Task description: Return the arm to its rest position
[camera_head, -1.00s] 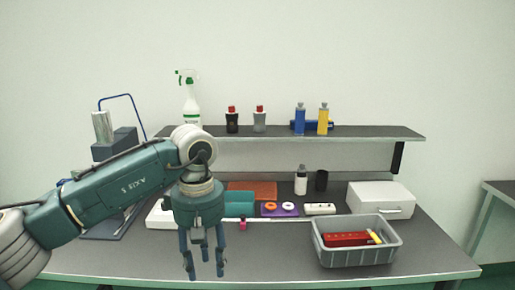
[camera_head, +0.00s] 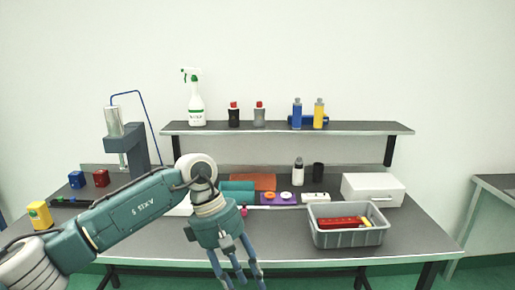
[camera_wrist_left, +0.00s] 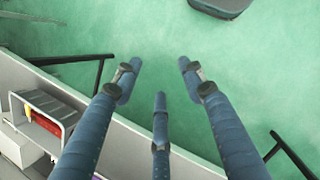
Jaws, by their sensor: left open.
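My left arm comes in from the left in the head view. Its left gripper (camera_head: 236,272) is open and hangs with its fingers downward, in front of the table's front edge. In the left wrist view the three blue fingers of the gripper (camera_wrist_left: 160,85) are spread apart with nothing between them, and the green floor shows beyond. My right gripper is not in view.
The table (camera_head: 415,235) carries a grey bin (camera_head: 340,238) with a red item (camera_head: 343,222), a white box (camera_head: 373,190) and a press (camera_head: 128,150) at left. A shelf (camera_head: 275,128) behind holds several bottles. The floor (camera_wrist_left: 230,60) before the table looks mostly clear.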

